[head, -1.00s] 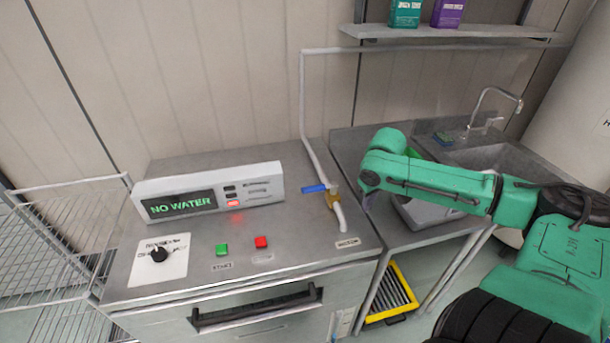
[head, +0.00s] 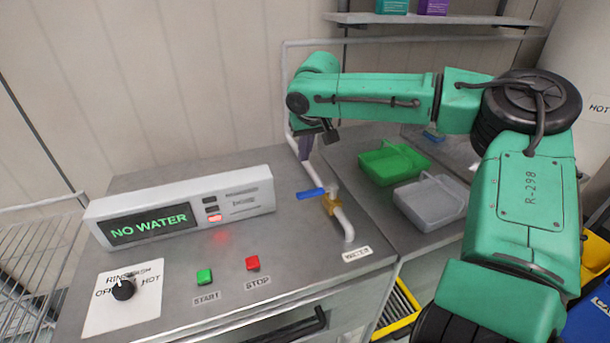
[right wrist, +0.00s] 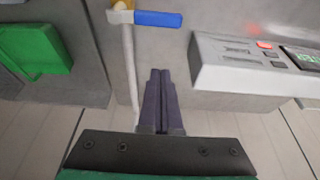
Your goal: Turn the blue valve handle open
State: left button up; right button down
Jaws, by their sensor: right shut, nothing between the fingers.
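The blue valve handle (head: 311,192) sticks out to the left from a brass valve body (head: 331,203) on a white pipe, at the right end of the grey machine. It lies crosswise to the pipe. It also shows at the top of the right wrist view (right wrist: 158,19). My right gripper (head: 305,150) hangs above and behind the handle, near the upright pipe, with dark fingers pointing down. In the right wrist view its fingers (right wrist: 161,75) are together and empty, apart from the handle. My left gripper is not in view.
The machine's display (head: 150,225) reads NO WATER, with a red light lit. A knob (head: 123,289), a green button (head: 204,276) and a red button (head: 252,263) sit in front. Green (head: 393,162) and grey (head: 430,201) trays stand on the right counter.

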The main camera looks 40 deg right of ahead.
jog(key=p+x, duration=0.2)
jog(key=x, duration=0.8)
pick_arm(q)
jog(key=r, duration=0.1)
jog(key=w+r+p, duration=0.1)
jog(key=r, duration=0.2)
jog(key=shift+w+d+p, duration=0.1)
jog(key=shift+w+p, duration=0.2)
jog(key=shift+p, duration=0.1)
pick_arm(e)
jog(key=s, duration=0.1)
jog(key=s+a, duration=0.1)
jog(key=s, duration=0.1)
jog(key=shift+s+a, duration=0.2)
jog(key=shift+s, duration=0.1)
jog(key=shift+w, duration=0.15)
